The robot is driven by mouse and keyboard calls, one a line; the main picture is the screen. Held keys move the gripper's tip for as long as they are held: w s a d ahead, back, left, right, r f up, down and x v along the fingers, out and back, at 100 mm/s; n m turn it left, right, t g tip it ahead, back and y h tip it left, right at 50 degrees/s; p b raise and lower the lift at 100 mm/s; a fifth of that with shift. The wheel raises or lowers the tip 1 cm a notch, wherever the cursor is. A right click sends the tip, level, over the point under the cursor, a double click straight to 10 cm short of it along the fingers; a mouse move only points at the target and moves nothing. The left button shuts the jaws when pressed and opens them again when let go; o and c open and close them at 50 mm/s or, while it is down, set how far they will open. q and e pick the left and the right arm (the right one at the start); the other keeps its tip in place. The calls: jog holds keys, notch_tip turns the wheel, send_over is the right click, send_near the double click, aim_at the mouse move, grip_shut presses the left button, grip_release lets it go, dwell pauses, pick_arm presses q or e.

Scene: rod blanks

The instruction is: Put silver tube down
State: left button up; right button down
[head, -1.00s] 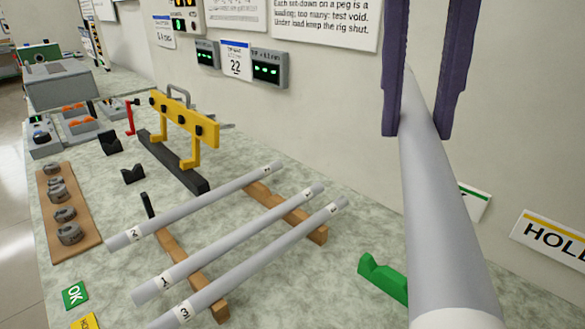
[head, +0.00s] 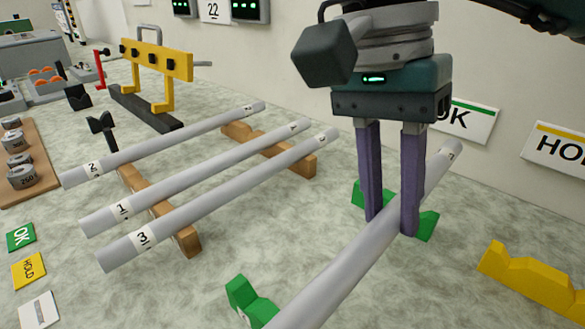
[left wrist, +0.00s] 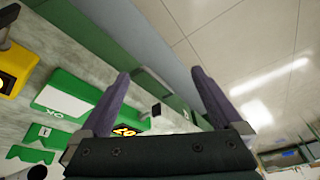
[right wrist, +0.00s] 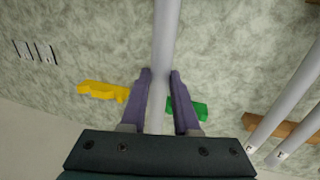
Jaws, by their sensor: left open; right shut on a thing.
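My right gripper (head: 391,222) is shut on a silver tube (head: 352,262), which slants from the lower middle to the upper right with a white label at its far end. The tube passes over the far green cradle (head: 425,225) and towards the near green cradle (head: 245,296); I cannot tell whether it touches them. The right wrist view shows the tube (right wrist: 165,45) between the fingers (right wrist: 160,75), beside a green cradle (right wrist: 187,108). My left gripper (left wrist: 160,75) is open and empty in the left wrist view; it is not visible in the head view.
Three more silver tubes (head: 205,195) lie on wooden rails (head: 181,232) to the left. A yellow cradle (head: 530,280) stands at the right. A yellow rig (head: 155,58) stands behind the tubes. OK (head: 465,118) and HOLD (head: 560,147) signs are on the wall.

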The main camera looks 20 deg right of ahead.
jog(key=shift+w+a+b+x, duration=0.1)
jog(key=shift+w+x, duration=0.05)
jog(key=shift+x, duration=0.65)
jog(key=shift+w+a+b+x, duration=0.1)
jog(key=shift+w+x, duration=0.05)
jog(key=shift+x, duration=0.6)
jog(key=shift+w+b+x, duration=0.1)
jog(key=shift+w+x, duration=0.1)
jog(key=shift+x, duration=0.6)
jog(key=shift+f, duration=0.1)
jog(key=shift+f, duration=0.2)
jog(key=c, duration=0.7)
grip_release()
jog(key=shift+r, duration=0.1)
jog(key=shift+o, duration=0.2)
jog(key=shift+w+r, duration=0.1)
jog(key=shift+r, duration=0.3)
jog(key=p+v, duration=0.2)
jog(key=v, duration=0.9)
jog(key=shift+r, duration=0.25)
jog(key=shift+a, duration=0.2)
